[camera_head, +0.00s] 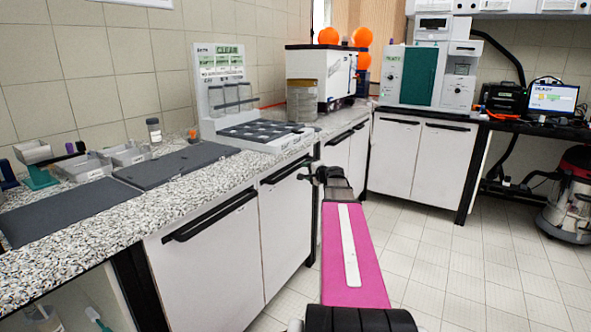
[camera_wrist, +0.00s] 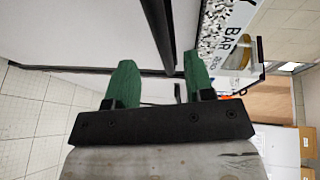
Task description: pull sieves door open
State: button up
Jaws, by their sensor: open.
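White cabinet doors with black bar handles run under the speckled counter in the head view. No readable label shows which is the sieves door. The door (camera_head: 286,222) closest to my gripper is closed, and its handle (camera_head: 285,170) lies just left of the gripper. My gripper (camera_head: 322,174) is at the far end of my pink arm, in front of the cabinet fronts. In the wrist view my gripper (camera_wrist: 158,78) shows two green fingertips, apart, with nothing clearly held between them. White panels and dark bars lie beyond the fingers; I cannot tell whether they touch.
The counter (camera_head: 78,232) holds a white rack (camera_head: 232,85), dark mats (camera_head: 175,165) and small trays. Another door (camera_head: 205,265) with its handle (camera_head: 210,218) is closed at left. A vacuum cleaner (camera_head: 570,200) stands at right. The tiled floor (camera_head: 440,245) right of my arm is clear.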

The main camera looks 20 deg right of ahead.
aim_at(298, 168)
jog(key=x, duration=0.8)
jog(key=shift+w, duration=0.15)
grip_shut()
